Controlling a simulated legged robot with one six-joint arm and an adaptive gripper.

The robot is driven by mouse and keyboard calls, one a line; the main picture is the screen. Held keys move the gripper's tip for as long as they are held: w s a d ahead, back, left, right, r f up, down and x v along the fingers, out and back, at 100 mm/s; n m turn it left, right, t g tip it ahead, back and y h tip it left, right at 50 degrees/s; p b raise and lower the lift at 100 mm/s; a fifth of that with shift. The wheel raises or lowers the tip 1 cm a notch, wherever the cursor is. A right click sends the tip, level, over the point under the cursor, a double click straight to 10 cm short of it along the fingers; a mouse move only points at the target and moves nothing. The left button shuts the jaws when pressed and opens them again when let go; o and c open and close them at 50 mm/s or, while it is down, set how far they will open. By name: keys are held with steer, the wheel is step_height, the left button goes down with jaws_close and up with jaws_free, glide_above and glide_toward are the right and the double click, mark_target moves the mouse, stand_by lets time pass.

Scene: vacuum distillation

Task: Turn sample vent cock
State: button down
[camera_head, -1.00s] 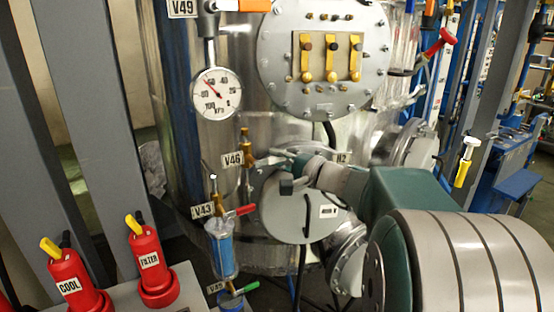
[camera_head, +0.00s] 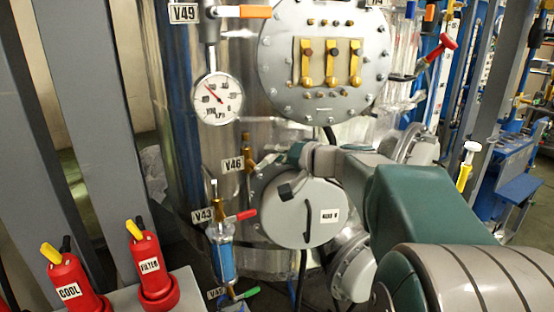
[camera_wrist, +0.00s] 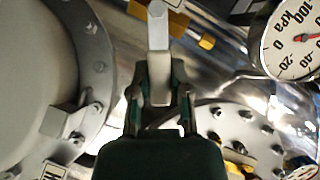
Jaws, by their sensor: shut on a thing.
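The cock labelled V46 (camera_head: 247,150) is a small upright brass valve on the front of the steel vessel, left of the round manway cover. I take it to be the sample vent cock. In the wrist view, a pale grey lever (camera_wrist: 158,45) runs from brass fittings at the top down between my fingers. My gripper (camera_wrist: 160,95) is shut on this lever, with a finger on each side. In the head view, my gripper (camera_head: 287,153) is just right of V46; it hides most of the lever there.
A pressure gauge (camera_head: 217,98) hangs above left, under an orange-handled valve marked V49. The red-handled V43 (camera_head: 220,207) and a blue sample vessel (camera_head: 225,262) are below. The manway cover (camera_head: 300,225) lies close under my wrist. Red COOL and FILTER posts stand lower left.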

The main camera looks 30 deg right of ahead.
steer(key=shift+a+r+n+g+h, duration=0.15)
steer(key=shift+a+r+n+h, duration=0.15)
steer(key=shift+n, duration=0.25)
steer(key=shift+a+r+n+g+h, duration=0.15)
steer(key=shift+n+h, duration=0.15)
steer(key=shift+n, duration=0.25)
steer(key=shift+a+r+n+h, duration=0.4)
steer(key=shift+a+n+h, duration=0.15)
steer(key=shift+n, duration=0.35)
steer(key=n+h, duration=0.1)
steer(key=a+n+h, duration=0.1)
steer(key=shift+a+r+n+g, duration=0.2)
steer(key=shift+r+n+g, duration=0.05)
steer(key=shift+n+g, duration=0.05)
steer(key=shift+a+n+h, duration=0.25)
steer(key=shift+a+n, duration=0.05)
steer(key=shift+n, duration=0.1)
steer(key=c, duration=0.6)
jaws_free()
steer(key=shift+o, duration=0.2)
steer(key=shift+r, duration=0.1)
steer(key=shift+s+r, duration=0.1)
